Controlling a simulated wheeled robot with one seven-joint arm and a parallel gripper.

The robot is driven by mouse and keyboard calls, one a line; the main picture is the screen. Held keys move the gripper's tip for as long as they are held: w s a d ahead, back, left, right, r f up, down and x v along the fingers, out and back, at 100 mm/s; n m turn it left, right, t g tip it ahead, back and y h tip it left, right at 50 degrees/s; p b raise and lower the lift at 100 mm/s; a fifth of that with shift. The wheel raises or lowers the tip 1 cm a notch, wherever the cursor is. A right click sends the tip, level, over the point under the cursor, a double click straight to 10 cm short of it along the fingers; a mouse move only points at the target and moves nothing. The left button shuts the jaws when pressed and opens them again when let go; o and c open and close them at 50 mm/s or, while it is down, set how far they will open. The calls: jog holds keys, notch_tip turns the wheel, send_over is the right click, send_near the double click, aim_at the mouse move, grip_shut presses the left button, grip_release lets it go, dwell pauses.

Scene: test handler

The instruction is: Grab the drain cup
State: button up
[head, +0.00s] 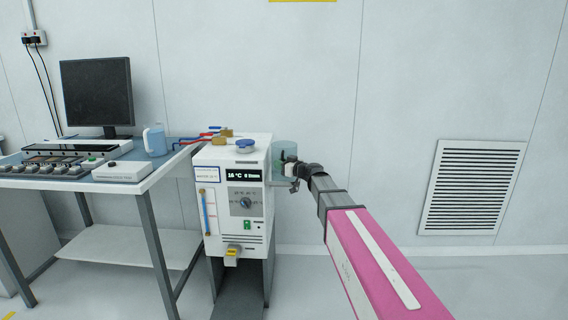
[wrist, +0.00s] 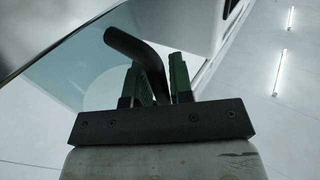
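The drain cup (head: 281,149) is a see-through teal cup at the right side of the white chiller unit, near its top. In the wrist view the clear cup wall (wrist: 92,62) fills the left part, with a thick dark curved handle (wrist: 133,45). My gripper (head: 290,169) is at the cup's right side. In the wrist view my gripper's green fingers (wrist: 158,82) stand on both sides of the handle, with little or no gap, and look shut on it. The handle's lower end is hidden between the fingers.
The white chiller unit (head: 232,185) stands directly left of the cup, with a blue cap (head: 245,145) and brass fittings on top. A bench (head: 130,178) with a monitor (head: 97,92) and a light blue jug (head: 155,141) is further left. The floor at right is clear.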

jog(key=shift+w+a, duration=0.3)
jog(key=shift+a, duration=0.05)
grip_shut()
